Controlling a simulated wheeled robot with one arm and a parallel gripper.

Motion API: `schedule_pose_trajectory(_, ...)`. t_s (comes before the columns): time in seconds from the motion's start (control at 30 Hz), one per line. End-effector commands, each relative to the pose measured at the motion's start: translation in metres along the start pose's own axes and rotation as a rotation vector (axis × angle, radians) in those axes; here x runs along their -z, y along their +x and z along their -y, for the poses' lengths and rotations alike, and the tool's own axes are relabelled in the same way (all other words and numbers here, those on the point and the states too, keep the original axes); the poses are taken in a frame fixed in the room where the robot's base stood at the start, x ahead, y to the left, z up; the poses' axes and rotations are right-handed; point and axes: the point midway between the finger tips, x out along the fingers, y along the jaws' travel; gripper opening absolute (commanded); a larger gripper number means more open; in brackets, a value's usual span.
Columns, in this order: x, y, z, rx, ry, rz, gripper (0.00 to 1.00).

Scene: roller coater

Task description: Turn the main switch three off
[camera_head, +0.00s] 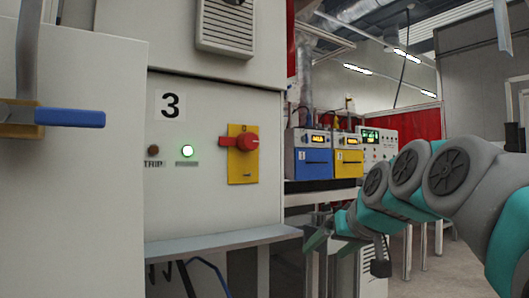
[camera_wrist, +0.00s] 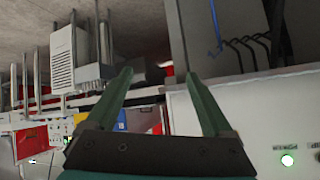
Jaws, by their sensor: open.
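The main switch (camera_head: 243,144) is a red rotary handle on a yellow plate, on the grey panel marked 3 (camera_head: 171,105) in the head view. Its handle lies roughly horizontal, pointing left. A green lamp (camera_head: 187,151) is lit to its left, beside a dark TRIP lamp (camera_head: 153,150). My gripper (camera_head: 318,232) is open and empty, below and to the right of the switch, apart from it. In the wrist view my open gripper (camera_wrist: 158,73) has nothing between its fingers. A lit lamp (camera_wrist: 287,160) shows at the lower right there; the red handle cannot be made out.
A grey ledge (camera_head: 220,242) juts out below the panel, close to my gripper. A blue-handled valve (camera_head: 70,117) is at the left. Blue (camera_head: 309,160) and yellow (camera_head: 347,160) units stand on a shelf behind. Dark cables (camera_head: 205,270) hang below the ledge.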

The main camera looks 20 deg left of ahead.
Motion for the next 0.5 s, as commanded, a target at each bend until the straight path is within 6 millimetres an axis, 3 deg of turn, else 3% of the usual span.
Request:
schedule_pose_trajectory(0.1, 0.063, 0.0, 0.032, 0.071, -0.08, -0.157, 0.86)
schedule_pose_trajectory(0.2, 0.11, -0.012, 0.063, 0.13, -0.147, -0.284, 0.86)
schedule_pose_trajectory(0.3, 0.146, -0.027, 0.092, 0.185, -0.206, -0.4, 0.86)
schedule_pose_trajectory(0.5, 0.186, -0.057, 0.134, 0.261, -0.287, -0.562, 0.86)
